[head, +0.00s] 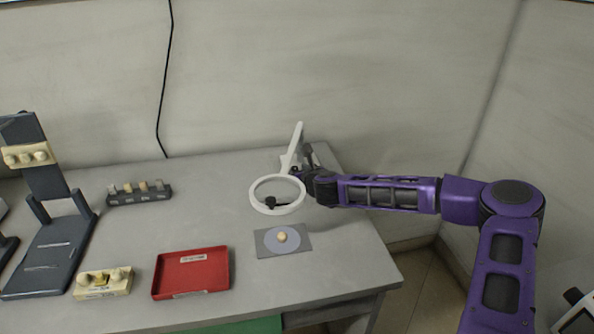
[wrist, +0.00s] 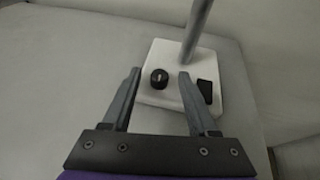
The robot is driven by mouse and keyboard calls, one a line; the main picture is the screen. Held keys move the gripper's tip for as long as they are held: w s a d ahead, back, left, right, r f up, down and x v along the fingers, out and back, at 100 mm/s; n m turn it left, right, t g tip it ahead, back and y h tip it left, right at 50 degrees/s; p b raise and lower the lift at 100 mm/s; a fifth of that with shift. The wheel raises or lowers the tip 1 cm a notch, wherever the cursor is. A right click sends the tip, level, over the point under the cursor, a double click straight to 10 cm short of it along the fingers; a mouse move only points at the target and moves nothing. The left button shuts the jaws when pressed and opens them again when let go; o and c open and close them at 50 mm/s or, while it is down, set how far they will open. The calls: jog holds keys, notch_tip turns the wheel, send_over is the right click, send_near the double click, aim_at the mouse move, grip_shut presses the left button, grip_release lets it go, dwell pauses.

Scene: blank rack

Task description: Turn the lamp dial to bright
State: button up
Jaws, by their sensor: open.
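The lamp (head: 277,209) stands at the back right of the table, with a white ring head on a white arm. In the wrist view its white base (wrist: 182,62) carries a round black dial (wrist: 159,78) with a light pointer mark. A dark rectangular part (wrist: 205,91) sits on the base to the right of the dial. My gripper (wrist: 159,72) is open, with its two fingers on either side of the dial, apart from it. In the head view my gripper (head: 282,202) is partly hidden behind the lamp's ring. I cannot read any brightness marks.
A grey plate with a pale disc and knob (head: 284,253) lies in front of the lamp. A red tray (head: 160,285), a cream block (head: 88,292), a dark rack with pegs (head: 150,197) and a dark stand (head: 52,250) are to the left. The grey table (head: 215,225) is clear between them.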

grip_shut()
jog(key=shift+d, duration=0.15)
jog(key=n+y, duration=0.1)
jog(key=n+g+y, duration=0.1)
jog(key=shift+w+d+n+g+y, duration=0.2)
jog(key=shift+d+n+g+y, duration=0.1)
jog(key=shift+n+y, duration=0.1)
jog(key=n+g+y+p, duration=0.1)
jog(key=n, duration=0.1)
jog(key=n+g+y, duration=0.1)
jog(key=g+y, duration=0.1)
jog(key=shift+w+d+r+n+p, duration=0.1)
jog(key=shift+w+n+p, duration=0.2)
jog(key=shift+n+p, duration=0.1)
jog(key=n+g+y, duration=0.2)
jog(key=n+g, duration=0.1)
jog(key=shift+w+d+f+b, duration=0.1)
jog(key=shift+w+f+b, duration=0.1)
jog(key=shift+b, duration=0.2)
jog(key=shift+w+n+g+y+b, duration=0.15)
jog(key=shift+n+g+y+b, duration=0.25)
jog(key=shift+n+g+b, duration=0.65)
jog(key=shift+n+g, duration=0.45)
jog(key=shift+g, duration=0.3)
